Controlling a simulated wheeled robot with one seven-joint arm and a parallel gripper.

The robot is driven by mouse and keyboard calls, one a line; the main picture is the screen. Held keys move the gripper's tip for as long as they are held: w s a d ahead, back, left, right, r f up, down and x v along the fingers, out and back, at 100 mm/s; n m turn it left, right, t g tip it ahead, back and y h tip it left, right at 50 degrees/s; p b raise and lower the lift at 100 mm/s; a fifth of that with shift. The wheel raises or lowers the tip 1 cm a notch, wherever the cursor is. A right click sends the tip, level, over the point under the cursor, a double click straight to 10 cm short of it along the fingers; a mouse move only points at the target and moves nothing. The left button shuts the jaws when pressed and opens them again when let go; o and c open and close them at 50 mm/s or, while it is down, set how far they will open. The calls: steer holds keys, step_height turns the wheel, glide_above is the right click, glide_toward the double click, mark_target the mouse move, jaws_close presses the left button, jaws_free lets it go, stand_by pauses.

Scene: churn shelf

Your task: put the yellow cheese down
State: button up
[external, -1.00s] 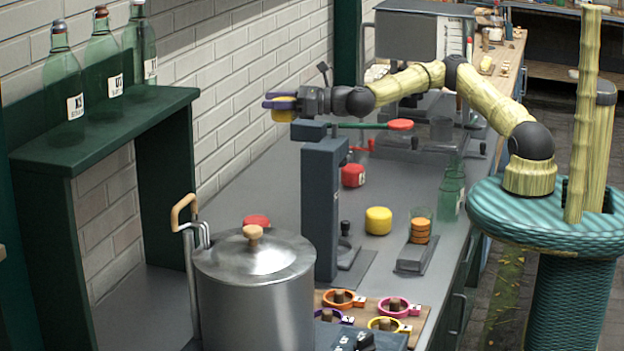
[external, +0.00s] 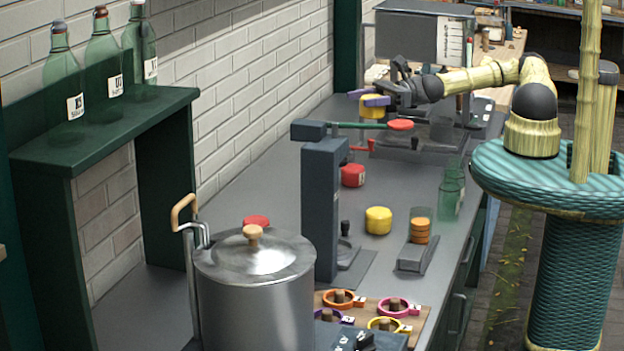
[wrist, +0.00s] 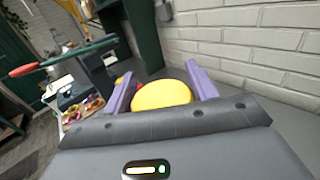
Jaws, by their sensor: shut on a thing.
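My gripper (external: 368,98) has purple fingers shut on a yellow cheese (external: 372,108) toward the far end of the bench. In the wrist view the cheese (wrist: 162,94) sits between the two fingers (wrist: 160,90). I cannot tell whether its underside touches the bench or hangs above it. A second yellow cheese (external: 378,220) stands on the grey bench (external: 270,190), nearer the camera and apart from the gripper.
A dark press post (external: 322,205) with a green, red-ended lever stands mid-bench. Red cheeses (external: 353,175) are beside and behind it. A steel pot (external: 255,290), a green shelf (external: 110,125) with bottles, and green glass (external: 452,195) are around. Bench along the wall is clear.

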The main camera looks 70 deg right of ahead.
steer(key=s+d+r+n+g+y+p, duration=0.1)
steer(key=s+r+p, duration=0.1)
steer(key=s+r, duration=0.35)
step_height(320, 180, down, 19)
steer(key=shift+s, duration=0.35)
steer(key=shift+f, duration=0.1)
step_height(320, 180, down, 6)
steer(key=b, duration=0.5)
steer(key=shift+f+b, duration=0.1)
steer(key=shift+b, duration=0.2)
step_height(320, 180, down, 4)
steer(key=b, duration=0.3)
